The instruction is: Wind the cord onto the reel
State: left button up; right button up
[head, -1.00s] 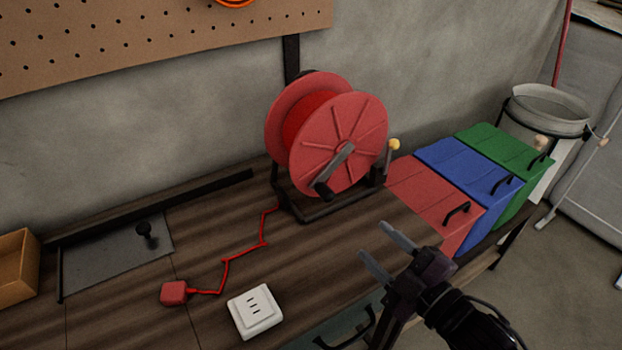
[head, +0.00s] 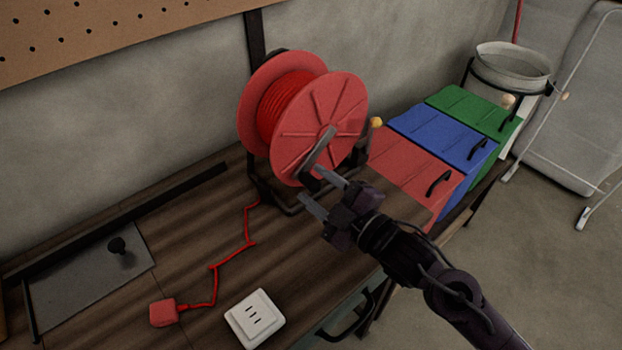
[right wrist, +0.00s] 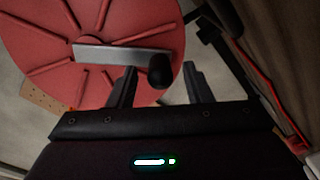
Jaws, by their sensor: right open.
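The red reel (head: 340,100) stands upright on a dark frame at the back of the wooden bench, with red cord (head: 284,105) wound on its drum. Its grey crank arm (head: 318,153) slants down across the front face. In the right wrist view the crank (right wrist: 110,53) ends in a dark knob (right wrist: 160,71), seen between the fingertips. My right gripper (head: 321,188) is open just in front of the crank's lower end; contact cannot be told. Loose cord (head: 230,258) zigzags along the bench to a red plug (head: 163,313). My left gripper is not in view.
A white socket box (head: 255,318) lies near the bench's front edge. Red, blue (head: 440,147) and green lidded bins stand at the right, with a grey bucket (head: 511,65) behind. A grey plate with a black knob (head: 117,245) lies at the left.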

jog(key=shift+x, duration=1)
jog(key=shift+c, duration=0.3)
grip_shut()
